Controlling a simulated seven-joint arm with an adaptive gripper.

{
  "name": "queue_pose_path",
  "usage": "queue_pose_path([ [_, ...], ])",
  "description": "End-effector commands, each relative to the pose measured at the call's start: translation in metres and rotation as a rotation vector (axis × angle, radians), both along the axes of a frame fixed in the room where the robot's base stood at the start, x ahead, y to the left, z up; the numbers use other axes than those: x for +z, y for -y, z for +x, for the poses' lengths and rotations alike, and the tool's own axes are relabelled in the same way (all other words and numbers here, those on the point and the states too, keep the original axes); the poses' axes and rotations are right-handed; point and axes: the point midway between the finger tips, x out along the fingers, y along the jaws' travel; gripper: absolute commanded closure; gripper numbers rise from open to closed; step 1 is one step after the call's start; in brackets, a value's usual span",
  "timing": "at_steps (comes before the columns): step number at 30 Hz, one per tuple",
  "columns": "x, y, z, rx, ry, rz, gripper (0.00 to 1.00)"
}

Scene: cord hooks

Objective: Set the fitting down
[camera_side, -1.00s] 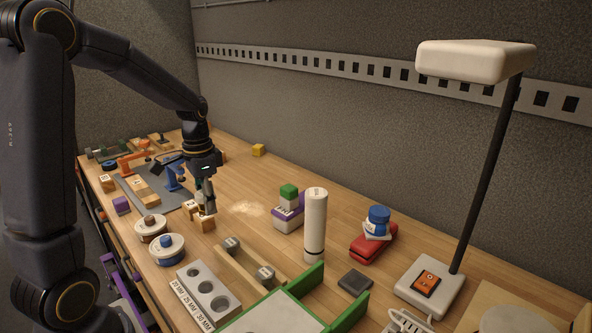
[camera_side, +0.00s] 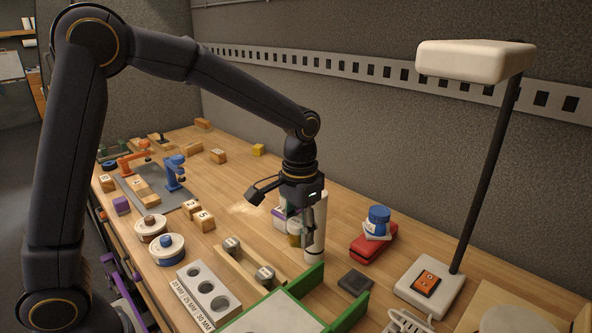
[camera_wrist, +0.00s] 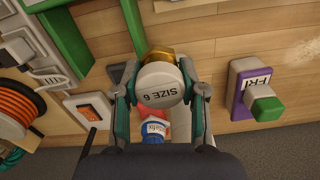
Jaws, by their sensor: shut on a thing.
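The fitting (camera_wrist: 160,84) has a round whitish end marked "SIZE 6" and a brass-coloured part beyond it in the wrist view. My gripper (camera_wrist: 161,74) is shut on it, one finger on each side. In the side view my gripper (camera_side: 302,230) is over the middle of the bench, and the fitting (camera_side: 294,228) shows small and partly covered by the fingers. A tall white cylinder (camera_side: 319,240) stands right behind or beside them. I cannot tell whether the fitting touches anything below it.
A red case with a blue-lidded jar (camera_side: 378,222), a dark pad (camera_side: 355,281), a green-walled tray (camera_side: 350,313), a hole block (camera_side: 207,289) and a wooden rack (camera_side: 240,262) surround the spot.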

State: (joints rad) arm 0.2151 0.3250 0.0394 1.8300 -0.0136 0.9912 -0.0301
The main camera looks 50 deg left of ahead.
Motion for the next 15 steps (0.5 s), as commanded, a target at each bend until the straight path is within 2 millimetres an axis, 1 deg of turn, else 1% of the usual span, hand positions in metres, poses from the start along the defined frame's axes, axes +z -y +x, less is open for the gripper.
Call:
queue_pose_path([
  [3, 0.0032, -0.0003, 0.0031, 0.092, 0.007, -0.003, 0.96],
  [6, 0.003, -0.0005, 0.0025, 0.133, 0.005, -0.002, 0.96],
  [15, 0.003, -0.0008, 0.0022, 0.142, 0.005, -0.002, 0.96],
])
